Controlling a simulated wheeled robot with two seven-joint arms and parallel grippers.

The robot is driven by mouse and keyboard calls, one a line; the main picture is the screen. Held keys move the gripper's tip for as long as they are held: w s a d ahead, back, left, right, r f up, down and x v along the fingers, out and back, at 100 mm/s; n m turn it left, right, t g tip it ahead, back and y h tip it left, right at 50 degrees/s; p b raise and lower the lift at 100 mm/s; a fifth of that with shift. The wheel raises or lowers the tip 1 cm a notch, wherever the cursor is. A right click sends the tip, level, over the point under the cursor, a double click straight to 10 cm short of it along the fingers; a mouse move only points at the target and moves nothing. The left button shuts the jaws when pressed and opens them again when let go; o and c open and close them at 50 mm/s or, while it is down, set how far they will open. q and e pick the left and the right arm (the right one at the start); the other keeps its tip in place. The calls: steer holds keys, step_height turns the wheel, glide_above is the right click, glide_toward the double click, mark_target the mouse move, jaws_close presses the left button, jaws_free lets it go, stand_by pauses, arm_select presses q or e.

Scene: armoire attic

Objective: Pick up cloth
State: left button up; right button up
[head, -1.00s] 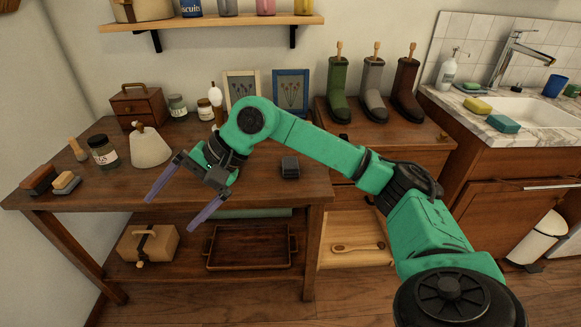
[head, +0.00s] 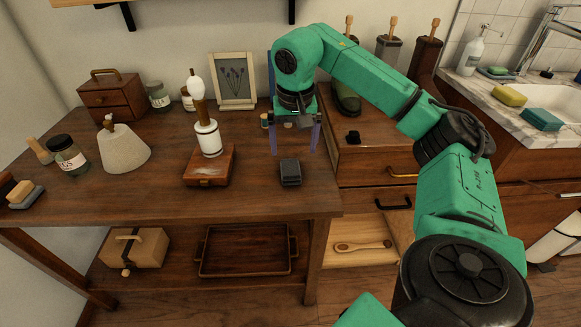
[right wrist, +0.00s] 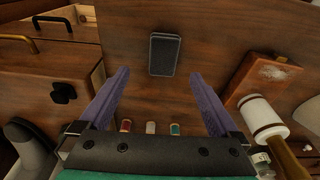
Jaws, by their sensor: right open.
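A small dark grey, folded-looking block, which appears to be the cloth (head: 290,172), lies on the wooden table near its right end. It also shows in the right wrist view (right wrist: 165,54), just beyond the fingertips and roughly centred between them. My right gripper (head: 294,150) is open and empty, with its purple fingers pointing down over the table just behind the cloth. In the right wrist view the open fingers (right wrist: 160,76) are apart from the cloth. My left gripper is not in view.
A lamp-like white object on a wooden base (head: 207,165) stands left of the cloth. A cabinet (head: 375,165) with boots adjoins the table on the right. A picture frame (head: 232,80) and small spools (right wrist: 150,128) are behind. Table around the cloth's front is clear.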

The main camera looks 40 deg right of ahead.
mark_target(291, 167)
steer(key=f, duration=0.5)
steer(key=w+f, duration=0.1)
steer(key=f, duration=0.1)
steer(key=shift+d+f+b, duration=0.1)
steer(key=shift+f+b, duration=0.15)
steer(key=shift+b, duration=0.1)
steer(key=shift+w+d+f, duration=0.1)
steer(key=shift+w+f, duration=0.1)
steer(key=shift+f, duration=0.2)
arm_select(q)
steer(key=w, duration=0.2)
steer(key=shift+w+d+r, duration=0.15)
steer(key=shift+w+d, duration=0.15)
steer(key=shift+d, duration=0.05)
arm_select(e)
steer(key=shift+r, duration=0.1)
steer(key=c, duration=1.4)
